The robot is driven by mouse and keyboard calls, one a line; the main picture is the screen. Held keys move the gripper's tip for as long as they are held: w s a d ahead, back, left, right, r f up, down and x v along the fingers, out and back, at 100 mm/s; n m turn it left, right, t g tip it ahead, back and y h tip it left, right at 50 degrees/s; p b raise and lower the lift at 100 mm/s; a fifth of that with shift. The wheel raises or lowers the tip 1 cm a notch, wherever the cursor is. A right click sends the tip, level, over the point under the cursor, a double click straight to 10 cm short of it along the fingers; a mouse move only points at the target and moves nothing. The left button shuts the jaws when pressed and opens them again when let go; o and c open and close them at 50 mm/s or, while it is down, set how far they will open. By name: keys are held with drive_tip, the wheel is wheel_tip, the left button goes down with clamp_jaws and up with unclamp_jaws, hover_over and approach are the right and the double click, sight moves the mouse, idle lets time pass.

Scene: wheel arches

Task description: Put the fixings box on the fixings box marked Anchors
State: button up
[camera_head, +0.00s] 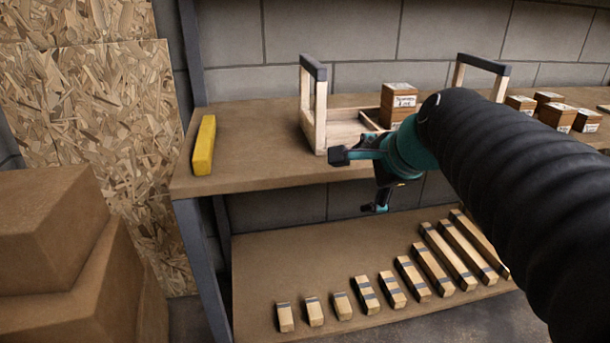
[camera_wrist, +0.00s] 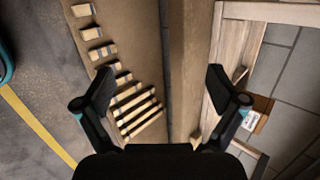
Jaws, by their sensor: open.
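A brown fixings box (camera_head: 399,96) with a white label stands at the wooden tote (camera_head: 319,128) on the bench; it seems to sit on another brown block, partly hidden by my arm. Several more labelled fixings boxes (camera_head: 520,104) stand on the bench at the right; the labels are too small to read, so I cannot tell which is marked Anchors. My gripper (camera_head: 358,182) is open and empty at the bench's front edge, in front of the tote. In the wrist view its fingers (camera_wrist: 160,86) are wide apart, with a labelled brown box (camera_wrist: 257,114) beyond the right finger.
A yellow bar (camera_head: 204,146) lies at the bench's left end. Several wooden blocks (camera_head: 366,294) lie in a row on the lower shelf (camera_head: 262,262). Large cardboard boxes (camera_head: 50,232) are stacked at the left. The bench top between the yellow bar and tote is clear.

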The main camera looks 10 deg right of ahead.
drive_tip(key=s+a+f+n+g+h, duration=0.1)
drive_tip(key=s+a+f+n+g, duration=0.2)
drive_tip(key=s+f+n, duration=1)
drive_tip(key=s+n, duration=0.1)
drive_tip(key=n, duration=0.3)
drive_tip(key=shift+s+a+n+h, duration=0.2)
drive_tip(key=shift+s+n+h, duration=0.1)
drive_tip(key=shift+s+h, duration=0.1)
